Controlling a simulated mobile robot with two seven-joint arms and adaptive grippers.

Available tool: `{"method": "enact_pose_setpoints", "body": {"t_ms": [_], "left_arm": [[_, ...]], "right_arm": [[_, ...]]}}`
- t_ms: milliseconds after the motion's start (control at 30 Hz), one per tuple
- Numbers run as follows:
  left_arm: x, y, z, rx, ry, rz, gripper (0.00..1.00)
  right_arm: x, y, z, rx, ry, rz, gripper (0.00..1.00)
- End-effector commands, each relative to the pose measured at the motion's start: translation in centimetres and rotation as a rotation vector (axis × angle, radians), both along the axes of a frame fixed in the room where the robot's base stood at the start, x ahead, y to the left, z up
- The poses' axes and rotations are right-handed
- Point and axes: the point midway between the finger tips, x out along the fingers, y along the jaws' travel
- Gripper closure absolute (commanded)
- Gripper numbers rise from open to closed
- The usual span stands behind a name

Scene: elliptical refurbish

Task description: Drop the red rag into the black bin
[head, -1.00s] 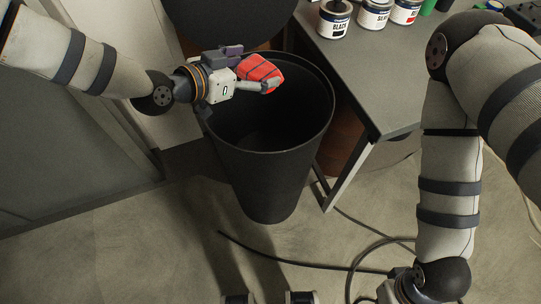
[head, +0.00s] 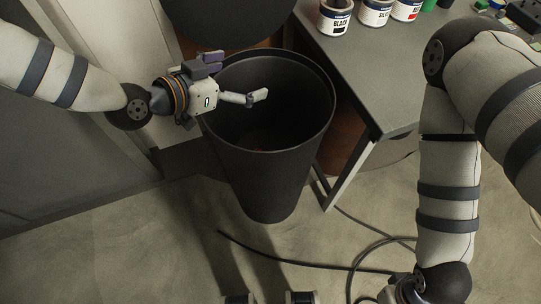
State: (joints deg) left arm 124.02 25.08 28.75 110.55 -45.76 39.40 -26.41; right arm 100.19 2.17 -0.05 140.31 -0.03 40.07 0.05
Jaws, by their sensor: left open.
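The black bin (head: 266,180) stands upright on the floor in the middle of the head view, its mouth facing up. My left gripper (head: 239,78) is open and empty over the left part of the bin's mouth, its fingers spread apart. The red rag is no longer between the fingers. Only a faint reddish trace (head: 259,151) shows deep inside the dark bin; it is too small and dark to tell its shape. My right arm comes down at the right, and its gripper is cut off by the bottom edge.
A grey table (head: 375,80) stands close to the bin's right side, with several paint cans (head: 334,17) along its back. A dark round surface (head: 225,18) is behind the bin. A black cable (head: 300,264) lies on the floor in front. A grey panel (head: 65,150) is at the left.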

Motion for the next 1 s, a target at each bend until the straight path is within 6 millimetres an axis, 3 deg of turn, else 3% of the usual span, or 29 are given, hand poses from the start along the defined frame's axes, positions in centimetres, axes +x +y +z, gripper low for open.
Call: {"method": "enact_pose_setpoints", "body": {"t_ms": [100,300,800,900,967,1000], "left_arm": [[-2.0,2.3,1.4,-0.003,-0.002,0.004,0.00],[-4.4,4.9,2.9,-0.001,-0.002,0.002,0.00],[-5.1,5.5,3.1,-0.001,0.000,-0.001,0.00],[-6.4,5.4,1.2,0.006,0.078,0.012,0.00],[-8.7,5.5,-1.7,0.018,0.209,0.043,0.00],[-11.0,5.7,-4.3,0.034,0.326,0.077,0.00]], "right_arm": [[0.0,0.0,0.0,0.000,0.000,0.000,1.00],[0.0,0.0,0.0,0.000,0.000,0.000,1.00],[0.0,0.0,0.0,0.000,0.000,0.000,1.00],[0.1,0.0,0.1,0.001,-0.005,0.000,1.00],[0.3,0.0,0.4,0.000,-0.012,0.000,1.00],[0.5,0.0,0.5,0.000,-0.018,0.000,1.00]]}}
